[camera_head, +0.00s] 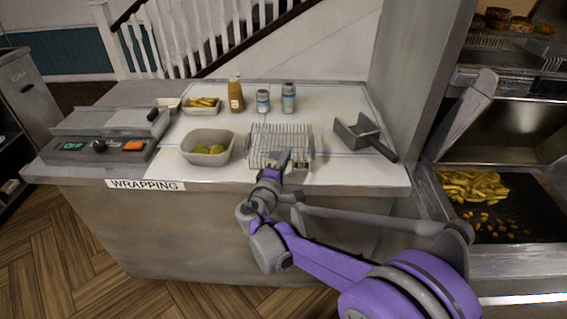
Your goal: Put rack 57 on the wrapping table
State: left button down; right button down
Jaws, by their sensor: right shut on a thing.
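A wire rack (283,133) is at the front middle of the wrapping table (355,178), level with its white top. Whether it rests on the top or is just above it, I cannot tell. No number on it is readable. My right gripper (284,160) reaches in from the lower right and is shut on the rack's near edge. The gripper hides part of that edge. My left gripper is not in view.
A grey tub (207,148) stands left of the rack and a metal scoop (363,135) right of it. Bottle (236,95), two shakers (263,101) and a chip tray (201,105) stand behind. A control unit (98,147) fills the left; a chip bay (472,187) is right.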

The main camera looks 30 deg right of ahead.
jog(key=shift+f, duration=1.2)
jog(key=shift+f+b, duration=0.15)
jog(key=shift+b, duration=0.15)
jog(key=c, duration=1)
grip_release()
jog(key=shift+o, duration=0.2)
